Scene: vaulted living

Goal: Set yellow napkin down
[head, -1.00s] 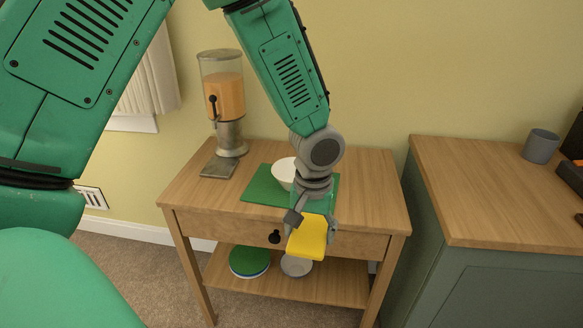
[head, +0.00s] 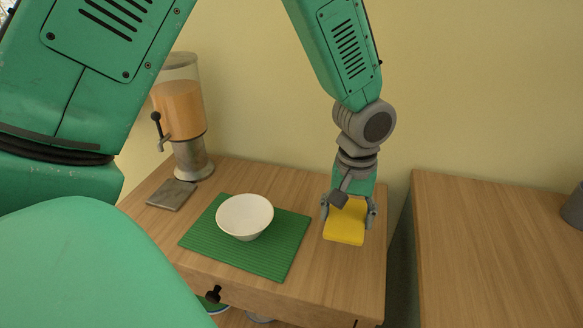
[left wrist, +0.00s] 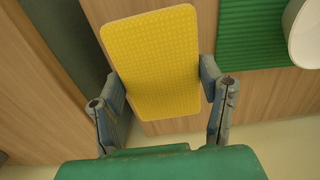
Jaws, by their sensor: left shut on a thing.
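The yellow napkin (head: 345,222) is a flat, textured rectangle at the right side of the wooden side table, to the right of the green mat. It also shows in the left wrist view (left wrist: 152,62), between the two fingers. My left gripper (head: 348,213) is shut on the napkin, one finger at each long side. In the left wrist view the gripper (left wrist: 165,88) has the table top beyond the napkin. I cannot tell whether the napkin touches the table. My right gripper is not in view.
A white bowl (head: 245,216) stands on the green mat (head: 283,258), left of the napkin. A juice dispenser (head: 181,120) stands at the back left. A wooden-topped cabinet (head: 480,250) is at the right, across a narrow gap. The table (head: 325,285) is bare around the napkin.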

